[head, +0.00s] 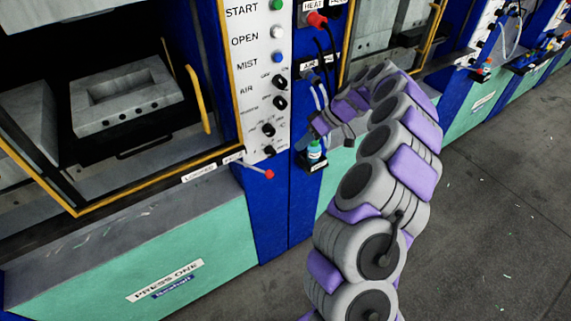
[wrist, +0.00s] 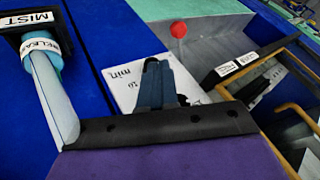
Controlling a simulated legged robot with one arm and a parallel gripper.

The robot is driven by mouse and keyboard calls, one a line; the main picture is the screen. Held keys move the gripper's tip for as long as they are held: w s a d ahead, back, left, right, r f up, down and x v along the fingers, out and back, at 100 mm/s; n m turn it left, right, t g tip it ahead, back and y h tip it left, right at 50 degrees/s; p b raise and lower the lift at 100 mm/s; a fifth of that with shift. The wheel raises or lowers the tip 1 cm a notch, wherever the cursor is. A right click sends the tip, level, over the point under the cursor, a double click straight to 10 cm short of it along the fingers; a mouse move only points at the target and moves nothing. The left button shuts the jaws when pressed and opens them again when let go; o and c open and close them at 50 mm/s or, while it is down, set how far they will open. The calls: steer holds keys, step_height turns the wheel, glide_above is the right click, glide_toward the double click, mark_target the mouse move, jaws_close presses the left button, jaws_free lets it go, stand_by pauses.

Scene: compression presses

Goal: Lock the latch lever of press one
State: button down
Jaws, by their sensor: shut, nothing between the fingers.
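The latch lever (head: 262,171) of press one is a thin pale rod with a red ball end, at the lower right corner of the press opening. Its red ball (wrist: 179,29) shows at the top of the wrist view. The rod points right in the head view, away from two small white labels (head: 199,172), one reading LOCKED. My gripper (head: 320,122) is right of the lever and higher, apart from it. In the wrist view my gripper (wrist: 153,66) has its dark fingers together and empty, in front of the white control panel (wrist: 135,85).
A mist release bottle (head: 315,150) stands in a holder just below my gripper; it also shows at the left of the wrist view (wrist: 45,65). A yellow handle (head: 198,98) and black knobs (head: 268,130) are nearby. Grey floor (head: 500,215) at the right is clear.

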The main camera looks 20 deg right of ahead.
steer(key=d+f, duration=0.2)
steer(key=d, duration=0.2)
steer(key=a+f+b, duration=0.2)
steer(key=a+f, duration=0.4)
steer(key=a, duration=0.4)
steer(key=shift+a+f, duration=0.3)
steer(key=shift+a, duration=0.05)
steer(key=shift+s, duration=0.1)
steer(key=shift+a, duration=0.2)
